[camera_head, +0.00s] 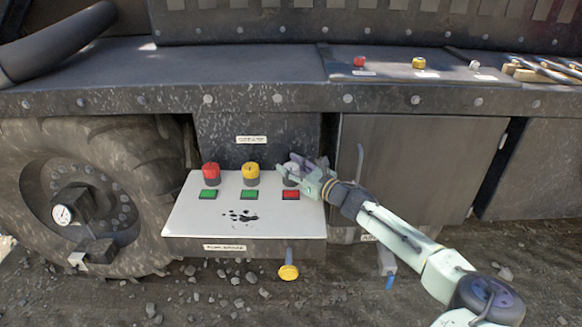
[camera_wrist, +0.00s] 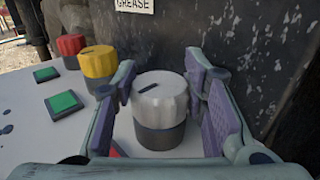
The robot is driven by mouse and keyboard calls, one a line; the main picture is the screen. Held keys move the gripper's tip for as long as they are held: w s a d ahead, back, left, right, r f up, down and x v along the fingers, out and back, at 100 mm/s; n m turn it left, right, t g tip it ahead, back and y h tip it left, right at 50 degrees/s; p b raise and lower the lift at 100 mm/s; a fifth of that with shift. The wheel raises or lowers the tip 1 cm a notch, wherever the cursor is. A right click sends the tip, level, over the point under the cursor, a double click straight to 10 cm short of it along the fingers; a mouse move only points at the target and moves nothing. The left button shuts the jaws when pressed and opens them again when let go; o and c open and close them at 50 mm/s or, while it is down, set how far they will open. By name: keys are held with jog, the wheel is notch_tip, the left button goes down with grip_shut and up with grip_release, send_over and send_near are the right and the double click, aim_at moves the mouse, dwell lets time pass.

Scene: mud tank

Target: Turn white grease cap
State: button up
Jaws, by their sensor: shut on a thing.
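The white grease cap (camera_wrist: 160,102) is ribbed, with a dark base and a dark mark on its top. It stands upright on the white panel (camera_head: 190,222), at the right end of a row of caps. My gripper (camera_wrist: 161,78) has one padded finger on each side of the cap and is shut on it. In the head view my gripper (camera_head: 299,172) reaches in from the right and hides most of the cap. A sign reading "GREASE" (camera_wrist: 134,4) is on the dark wall behind.
A red cap (camera_head: 210,171) and a yellow cap (camera_head: 251,172) stand left of the white one. Green buttons (camera_head: 209,193) and a red button (camera_head: 291,195) lie in front. A dark wall (camera_wrist: 235,40) is close behind. A yellow knob (camera_head: 288,272) hangs below the panel.

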jog(key=c, duration=0.3)
jog(key=shift+m+h+b, duration=0.3)
jog(key=m+t+h+b, duration=0.2)
jog(key=h, duration=0.1)
jog(key=shift+f+t, duration=0.15)
jog(key=shift+t, duration=0.25)
jog(key=m+t+h+b, duration=0.1)
jog(key=m+h, duration=0.1)
jog(key=m+t+h+b, duration=0.1)
jog(key=m+h, duration=0.1)
jog(key=h, duration=0.1)
jog(key=shift+a, duration=0.15)
jog(key=m+h, duration=0.2)
jog(key=h, duration=0.1)
jog(key=m+h, duration=0.2)
jog(key=h, duration=0.2)
jog(key=shift+r, duration=0.2)
jog(key=shift+m+g+h, duration=0.6)
jog(key=shift+m+h, duration=1)
jog(key=shift+h, duration=0.7)
jog(key=shift+d, duration=0.2)
